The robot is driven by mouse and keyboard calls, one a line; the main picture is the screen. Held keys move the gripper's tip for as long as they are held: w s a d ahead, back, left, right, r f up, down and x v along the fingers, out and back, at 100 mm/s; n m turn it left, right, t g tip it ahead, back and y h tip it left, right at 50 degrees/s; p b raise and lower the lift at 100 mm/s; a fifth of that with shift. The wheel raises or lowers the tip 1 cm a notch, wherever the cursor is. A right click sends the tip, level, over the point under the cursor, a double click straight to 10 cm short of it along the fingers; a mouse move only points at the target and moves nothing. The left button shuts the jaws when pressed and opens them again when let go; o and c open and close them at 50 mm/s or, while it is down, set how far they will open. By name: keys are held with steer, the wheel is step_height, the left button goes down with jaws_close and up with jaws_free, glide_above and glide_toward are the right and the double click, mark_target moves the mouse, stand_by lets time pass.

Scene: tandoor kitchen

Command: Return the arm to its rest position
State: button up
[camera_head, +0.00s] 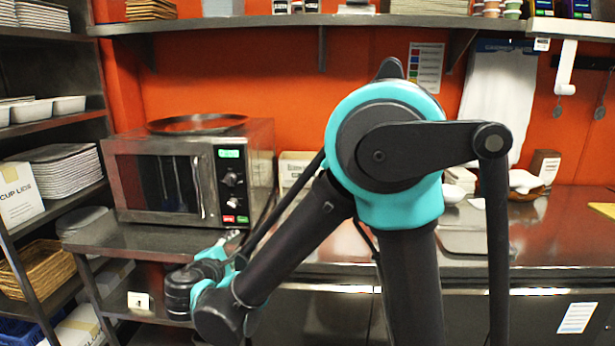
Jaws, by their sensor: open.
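My arm rises in the middle of the view, with a large teal and black joint. A dark link runs from it down and left to the wrist. My gripper (231,237) is only partly seen as a small metallic tip beyond the teal wrist, in front of the counter edge below the microwave. It is open, and I see nothing held in it. The wrist and the arm hide most of it.
A steel microwave (190,175) stands on the counter (125,236) close behind my wrist, with a dark round pan (197,124) on top. A shelf rack (40,215) with plates and baskets stands at left. A wall shelf (235,24) runs above. Counter space lies at right.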

steer(key=w+d+f+m+g+h, duration=0.1)
steer(key=d+f+m+g, duration=0.25)
steer(key=d, duration=0.85)
steer(key=w+d+f+m+g+h, duration=0.1)
steer(key=w+d+f+m+g, duration=0.25)
steer(key=d, duration=0.85)
steer(key=s+d+f+m+g+y, duration=0.2)
steer(key=s+d+f+m, duration=0.2)
steer(key=s+d+m, duration=0.2)
steer(key=s+d+f+m+g+y, duration=0.1)
steer(key=s+d+f+m+y, duration=0.1)
steer(key=s+d+f+m, duration=0.3)
steer(key=s+d+m, duration=0.2)
steer(key=s+d, duration=0.1)
steer(key=s, duration=0.1)
steer(key=shift+s+m+g, duration=0.3)
steer(key=shift+s+g, duration=0.1)
steer(key=shift+o, duration=0.3)
steer(key=shift+d, duration=0.15)
